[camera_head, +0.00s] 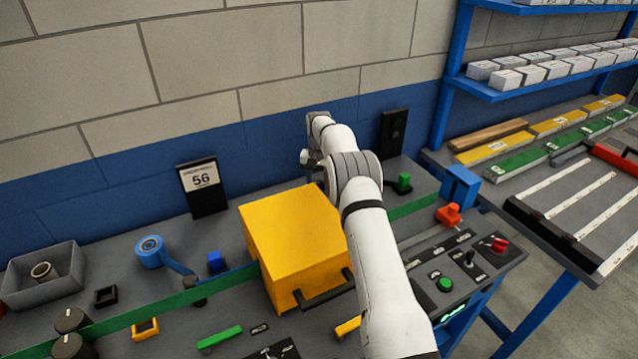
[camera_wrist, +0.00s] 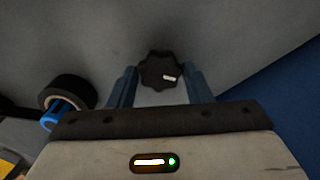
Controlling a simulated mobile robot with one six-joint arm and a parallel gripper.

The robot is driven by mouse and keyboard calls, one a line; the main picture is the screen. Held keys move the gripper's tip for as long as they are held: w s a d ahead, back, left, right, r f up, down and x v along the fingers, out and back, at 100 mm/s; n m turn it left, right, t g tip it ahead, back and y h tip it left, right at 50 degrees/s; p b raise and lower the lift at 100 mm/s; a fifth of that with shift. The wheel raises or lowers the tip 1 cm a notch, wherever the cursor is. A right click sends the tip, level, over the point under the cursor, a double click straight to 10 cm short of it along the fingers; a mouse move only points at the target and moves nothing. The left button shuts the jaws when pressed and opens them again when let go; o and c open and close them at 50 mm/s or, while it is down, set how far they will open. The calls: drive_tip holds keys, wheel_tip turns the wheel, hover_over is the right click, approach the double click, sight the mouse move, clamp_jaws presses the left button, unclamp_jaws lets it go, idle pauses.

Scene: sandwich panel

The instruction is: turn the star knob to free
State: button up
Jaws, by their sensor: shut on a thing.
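The star knob (camera_wrist: 153,68) is dark and lobed, with a short white mark that points to the right in the wrist view. It sits against a plain grey surface. My gripper (camera_wrist: 160,75) is shut on the knob, with one blue-grey finger on each side of it. In the head view I cannot make out the knob; my white arm reaches over the bench beyond the yellow box and hides part of that area. No "free" label is readable in either view.
A yellow box (camera_head: 290,235) with a dark handle stands beside my arm. A control panel (camera_head: 460,262) with a green button and a red switch is to the right. A black round part (camera_wrist: 68,90) lies left of my gripper. A blue wall band runs behind.

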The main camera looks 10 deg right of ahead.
sight(319, 183)
drive_tip(key=n, duration=0.5)
drive_tip(key=shift+n+b, duration=0.3)
drive_tip(key=n, duration=0.5)
drive_tip(key=shift+n, duration=0.4)
drive_tip(key=o, duration=1)
wheel_tip(319, 183, up, 7)
drive_tip(key=shift+f+b, duration=0.2)
drive_tip(key=shift+b, duration=0.2)
drive_tip(key=shift+r, duration=0.6)
drive_tip(key=shift+r, duration=0.1)
